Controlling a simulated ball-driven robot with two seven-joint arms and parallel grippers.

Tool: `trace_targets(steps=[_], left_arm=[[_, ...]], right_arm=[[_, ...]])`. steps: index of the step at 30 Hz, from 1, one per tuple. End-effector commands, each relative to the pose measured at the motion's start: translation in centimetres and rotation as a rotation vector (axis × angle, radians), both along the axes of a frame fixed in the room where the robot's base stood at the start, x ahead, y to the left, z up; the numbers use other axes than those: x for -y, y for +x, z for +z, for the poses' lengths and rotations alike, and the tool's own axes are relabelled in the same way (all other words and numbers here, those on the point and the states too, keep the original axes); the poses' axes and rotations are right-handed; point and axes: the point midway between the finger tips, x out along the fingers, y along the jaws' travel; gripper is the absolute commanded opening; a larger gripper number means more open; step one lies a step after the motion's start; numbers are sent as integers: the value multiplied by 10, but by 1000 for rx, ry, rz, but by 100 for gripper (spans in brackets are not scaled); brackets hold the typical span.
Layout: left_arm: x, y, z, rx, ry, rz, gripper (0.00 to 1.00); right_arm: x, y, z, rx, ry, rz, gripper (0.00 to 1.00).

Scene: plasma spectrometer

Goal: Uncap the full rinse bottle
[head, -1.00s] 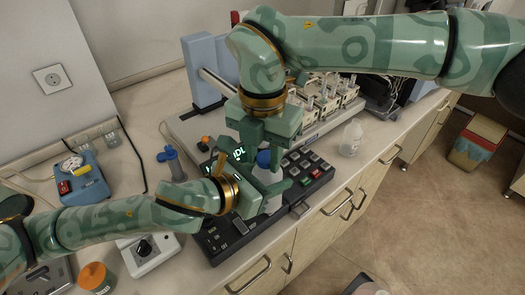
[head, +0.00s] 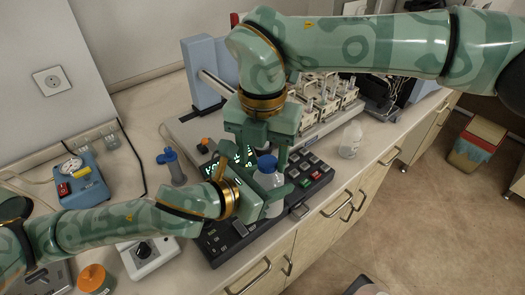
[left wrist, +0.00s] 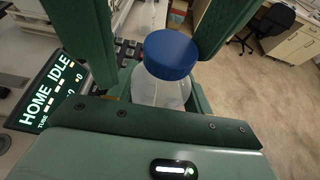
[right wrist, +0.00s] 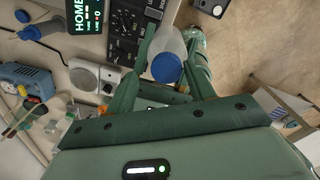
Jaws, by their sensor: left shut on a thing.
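The rinse bottle (head: 268,181) is translucent with a blue cap (head: 267,162). It is held roughly upright above the black keypad panel. My left gripper (head: 262,196) is shut on its body; the left wrist view shows the bottle (left wrist: 160,92) between the fingers, with the cap (left wrist: 170,54) on top. My right gripper (head: 262,150) points down from above, close to the cap. In the right wrist view its fingers stand apart on either side of the cap (right wrist: 167,68), with gaps visible. The fill level is hard to tell.
The black keypad panel (head: 222,240) lies below the grippers, near the bench's front edge. A second clear bottle (head: 350,140) stands to the right. A blue-topped holder (head: 172,165), a white knob box (head: 148,257) and an orange-lidded jar (head: 94,279) stand to the left.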

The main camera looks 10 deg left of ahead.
Motion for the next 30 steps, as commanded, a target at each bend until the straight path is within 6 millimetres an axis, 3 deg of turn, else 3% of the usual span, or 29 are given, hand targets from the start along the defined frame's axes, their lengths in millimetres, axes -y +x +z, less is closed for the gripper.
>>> trace_targets(steps=[5,12,17,19,25,30], left_arm=[[-1,1,1,3,0,2,0],[-1,1,1,3,1,3,0],[-1,1,1,3,1,3,0],[-1,1,1,3,1,3,0],[-1,1,1,3,1,3,0],[-1,1,1,3,1,3,0]], right_arm=[[0,0,9,0,-1,-2,54],[0,0,42,0,-2,-1,51],[-13,-5,44,-30,36,-4,51],[-17,-1,54,-32,43,-102,51],[-4,9,78,-18,-26,-470,51],[4,7,62,-22,-65,-568,51]])
